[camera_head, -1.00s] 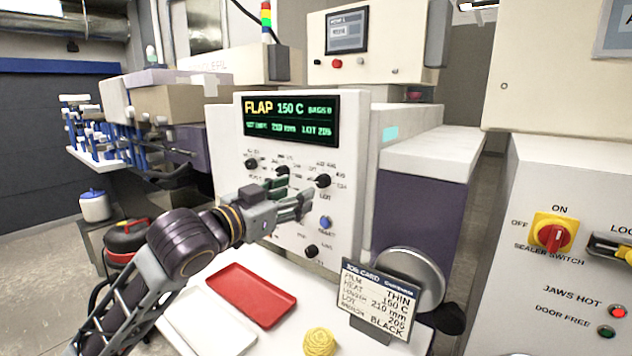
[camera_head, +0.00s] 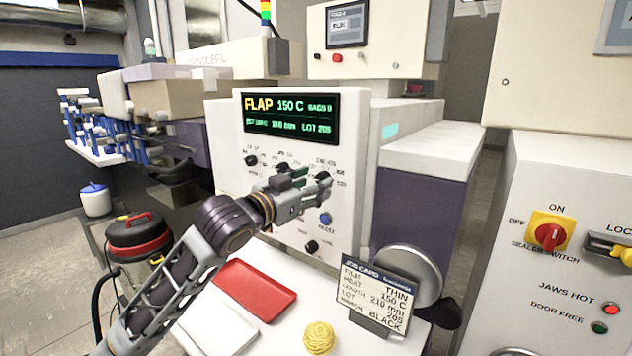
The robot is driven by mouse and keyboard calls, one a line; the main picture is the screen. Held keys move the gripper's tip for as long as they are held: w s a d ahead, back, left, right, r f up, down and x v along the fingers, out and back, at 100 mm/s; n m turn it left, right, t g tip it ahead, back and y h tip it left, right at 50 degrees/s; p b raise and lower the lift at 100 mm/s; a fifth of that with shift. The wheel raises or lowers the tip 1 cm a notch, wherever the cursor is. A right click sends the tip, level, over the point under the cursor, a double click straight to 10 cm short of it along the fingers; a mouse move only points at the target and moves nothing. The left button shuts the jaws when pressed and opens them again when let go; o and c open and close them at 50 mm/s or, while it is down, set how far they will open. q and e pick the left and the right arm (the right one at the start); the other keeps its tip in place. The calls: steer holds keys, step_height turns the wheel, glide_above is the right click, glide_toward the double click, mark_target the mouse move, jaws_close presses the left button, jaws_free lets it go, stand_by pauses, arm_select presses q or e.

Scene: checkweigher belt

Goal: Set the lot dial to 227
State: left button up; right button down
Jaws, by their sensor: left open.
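The white control panel (camera_head: 232,176) has a display (camera_head: 290,117) reading FLAP, 150 C, 210 mm and LOT 205. Several black knobs sit below it. My left gripper (camera_head: 324,187) is open, with its fingertips at the upper right knob (camera_head: 323,176). The fingers partly cover that knob and its lettering, so I cannot tell whether they touch it. I cannot read for certain which knob is the lot dial. The job card (camera_head: 376,290) on the shelf reads THIN, 150 C, 210 mm, LOT 205, BLACK. My right gripper is out of view.
A blue button (camera_head: 326,219) and another black knob (camera_head: 311,247) are below the gripper. A red tray (camera_head: 255,290) and a yellow ball-like item (camera_head: 319,338) lie on the white shelf. A round metal disc (camera_head: 410,272) stands behind the card. A sealer switch (camera_head: 549,236) is at right.

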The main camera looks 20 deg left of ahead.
arm_select(q)
steer(key=shift+x, duration=0.95)
steer(key=c, duration=1)
steer(key=shift+c, duration=0.3)
